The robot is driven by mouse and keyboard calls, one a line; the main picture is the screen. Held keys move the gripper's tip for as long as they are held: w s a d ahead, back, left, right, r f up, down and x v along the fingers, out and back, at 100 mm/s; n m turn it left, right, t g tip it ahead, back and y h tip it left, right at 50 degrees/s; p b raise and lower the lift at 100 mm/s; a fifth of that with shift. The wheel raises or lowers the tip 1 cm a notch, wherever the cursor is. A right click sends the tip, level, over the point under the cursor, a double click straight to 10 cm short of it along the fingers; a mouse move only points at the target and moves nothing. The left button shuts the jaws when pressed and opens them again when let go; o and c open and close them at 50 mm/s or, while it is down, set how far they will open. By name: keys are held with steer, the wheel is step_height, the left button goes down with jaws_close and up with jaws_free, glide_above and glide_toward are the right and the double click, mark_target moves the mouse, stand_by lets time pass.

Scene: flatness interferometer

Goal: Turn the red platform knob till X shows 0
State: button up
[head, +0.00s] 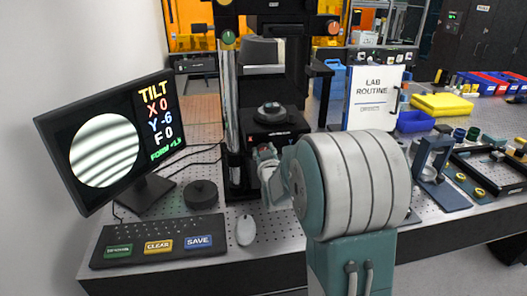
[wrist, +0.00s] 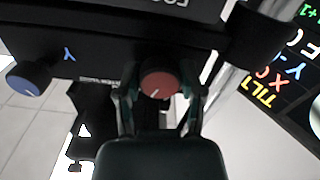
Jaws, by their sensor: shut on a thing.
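The red platform knob (wrist: 159,84) sits between the two fingers of my gripper (wrist: 160,105) in the wrist view, and the gripper is shut on it. A white mark shows on the knob's face. In the head view my gripper (head: 267,160) is at the front of the instrument's base, below the stage, and my arm partly hides it. The monitor (head: 107,145) at the left reads TILT X 0, Y -6, F 0, with curved black and white fringes in a round picture. The monitor also shows at the right of the wrist view (wrist: 284,75).
A blue knob (wrist: 28,79) marked Y is left of the red one in the wrist view. A keyboard (head: 150,240) with CLEAR and SAVE keys, a mouse (head: 246,230) and a dark round disc (head: 201,194) lie in front. A LAB ROUTINE sign (head: 373,98) stands behind my arm.

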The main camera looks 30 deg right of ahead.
steer(key=shift+w+r, duration=0.1)
steer(key=shift+r, duration=0.15)
steer(key=o, duration=1.2)
steer(key=shift+w+f, duration=0.1)
steer(key=shift+f, duration=0.05)
steer(key=v, duration=1.2)
stand_by(0.5)
